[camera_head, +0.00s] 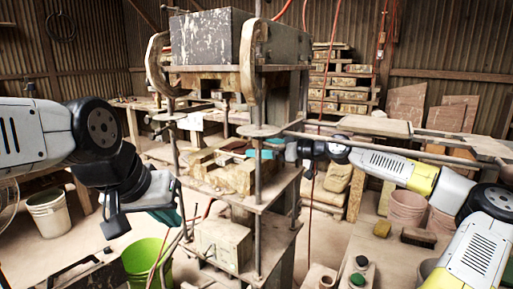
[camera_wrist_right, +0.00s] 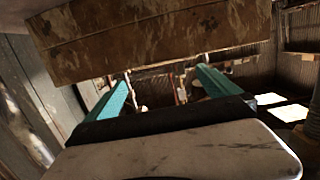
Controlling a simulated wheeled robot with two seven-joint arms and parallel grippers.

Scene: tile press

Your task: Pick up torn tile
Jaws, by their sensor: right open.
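I cannot pick out a torn tile for certain. A wooden mould (camera_head: 232,178) with blocks around it sits on the middle shelf of the tile press (camera_head: 285,205). A small reddish-brown piece shows in it, too small to identify. My right gripper (camera_head: 268,148) reaches into the press from the right, at the mould's right side. In the right wrist view its two teal fingers (camera_wrist_right: 163,88) stand apart with nothing seen between them. My left gripper (camera_head: 142,215) hangs to the left of the press, its fingers apart and apparently empty.
A heavy speckled block (camera_head: 211,38) tops the press, above a wooden plate, which crosses the right wrist view (camera_wrist_right: 155,45). Steel rods flank the mould. A green bucket (camera_head: 147,262) stands at lower left, a white bucket (camera_head: 48,213) beyond.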

